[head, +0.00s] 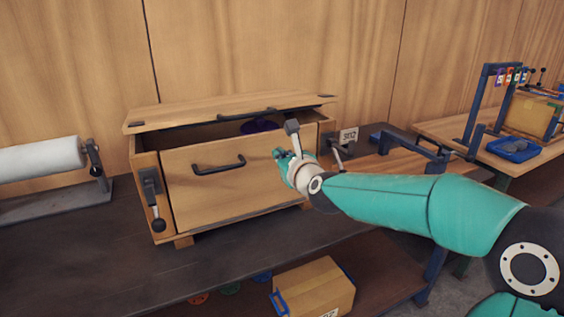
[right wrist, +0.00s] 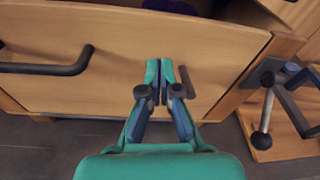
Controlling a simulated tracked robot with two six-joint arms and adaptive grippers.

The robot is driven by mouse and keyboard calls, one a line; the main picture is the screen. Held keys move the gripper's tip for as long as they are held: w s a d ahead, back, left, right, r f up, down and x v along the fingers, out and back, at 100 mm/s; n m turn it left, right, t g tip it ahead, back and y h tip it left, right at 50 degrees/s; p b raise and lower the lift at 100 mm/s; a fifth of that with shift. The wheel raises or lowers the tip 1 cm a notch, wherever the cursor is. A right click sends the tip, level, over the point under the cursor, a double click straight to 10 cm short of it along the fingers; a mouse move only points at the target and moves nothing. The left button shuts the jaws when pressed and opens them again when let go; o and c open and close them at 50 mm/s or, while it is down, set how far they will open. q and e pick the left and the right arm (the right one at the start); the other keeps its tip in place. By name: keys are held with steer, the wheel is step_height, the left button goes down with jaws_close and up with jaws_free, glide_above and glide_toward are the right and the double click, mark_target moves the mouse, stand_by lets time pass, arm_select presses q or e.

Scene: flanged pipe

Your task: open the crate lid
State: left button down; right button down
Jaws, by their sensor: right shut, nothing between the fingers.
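The wooden crate (head: 165,200) stands on the dark bench. Its lid (head: 190,115) has a black handle (head: 235,116) along the front edge, and a dark gap shows between the lid and the front panel (head: 210,195). The front panel has its own black handle (head: 218,165), which also shows in the right wrist view (right wrist: 50,68). Something purple (head: 258,126) is partly visible inside. My right gripper (head: 279,154) is shut and empty in front of the panel's right part, right of its handle. The right wrist view shows its fingertips (right wrist: 160,66) together. My left gripper is out of view.
Lever latches flank the crate at left (head: 152,195) and right (head: 338,150); the right one is close to my gripper. A white roll (head: 40,157) lies at the left. A cardboard box (head: 315,285) sits below the bench. The bench front is clear.

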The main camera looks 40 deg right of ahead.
steer(key=r+p, duration=0.3)
steer(key=shift+a+r, duration=0.35)
steer(key=shift+r, duration=0.05)
